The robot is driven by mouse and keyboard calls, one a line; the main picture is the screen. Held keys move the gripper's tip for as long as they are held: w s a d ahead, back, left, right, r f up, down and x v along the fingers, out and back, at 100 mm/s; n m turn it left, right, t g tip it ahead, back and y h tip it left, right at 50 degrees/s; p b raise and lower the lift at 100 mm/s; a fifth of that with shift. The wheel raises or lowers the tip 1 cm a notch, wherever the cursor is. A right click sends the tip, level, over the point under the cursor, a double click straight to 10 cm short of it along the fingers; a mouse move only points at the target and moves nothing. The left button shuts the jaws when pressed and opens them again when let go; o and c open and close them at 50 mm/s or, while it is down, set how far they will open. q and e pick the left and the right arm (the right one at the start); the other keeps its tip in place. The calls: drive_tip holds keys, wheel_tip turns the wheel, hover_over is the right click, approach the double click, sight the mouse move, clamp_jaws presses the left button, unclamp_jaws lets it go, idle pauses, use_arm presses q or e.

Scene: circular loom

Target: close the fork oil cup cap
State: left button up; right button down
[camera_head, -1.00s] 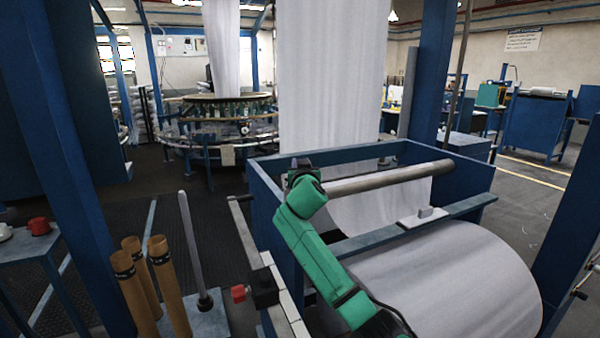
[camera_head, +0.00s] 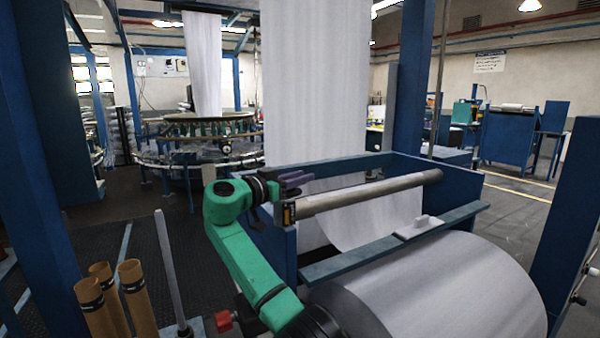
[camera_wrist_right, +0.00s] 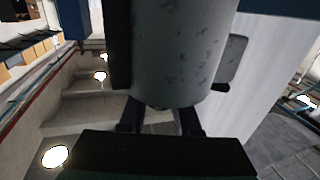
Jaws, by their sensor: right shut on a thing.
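My right gripper (camera_head: 296,183), dark with short fingers, is at the left end of the grey metal roller in the head view, at the end of my green arm. In the right wrist view its fingers (camera_wrist_right: 157,122) are shut on a grey, worn cylinder (camera_wrist_right: 175,50); I cannot tell if this is the roller's end. A small grey block (camera_wrist_right: 235,60) sits beside the cylinder. I cannot make out a fork oil cup or its cap. My left gripper is not in view.
The metal roller (camera_head: 370,195) lies across a blue frame (camera_head: 470,185) above a large white cloth roll (camera_head: 450,290). Blue posts (camera_head: 45,190) stand at both sides. Several brown tubes (camera_head: 137,295) stand at lower left. The circular loom (camera_head: 190,150) is behind.

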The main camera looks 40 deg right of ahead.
sight(299, 189)
drive_tip(key=shift+s+a+r+m+g+p, duration=0.2)
drive_tip(key=shift+m+g+p, duration=0.4)
drive_tip(key=shift+g, duration=0.25)
drive_tip(key=shift+s+a+r+m+g+p, duration=0.1)
drive_tip(key=shift+s+a+m+g+p, duration=0.1)
drive_tip(key=shift+m+g+p, duration=0.5)
drive_tip(key=shift+s+a+f+g+p, duration=0.1)
drive_tip(key=shift+a+f+g+p, duration=0.1)
drive_tip(key=shift+g+p, duration=0.4)
drive_tip(key=shift+m+g, duration=0.3)
drive_tip(key=shift+g, duration=0.05)
drive_tip(key=c, duration=0.6)
unclamp_jaws()
wheel_tip(299, 189, up, 6)
drive_tip(key=shift+f, duration=0.2)
wheel_tip(299, 189, up, 14)
drive_tip(key=p, duration=1.4)
drive_tip(key=shift+s+r, duration=0.1)
drive_tip(key=shift+r, duration=0.05)
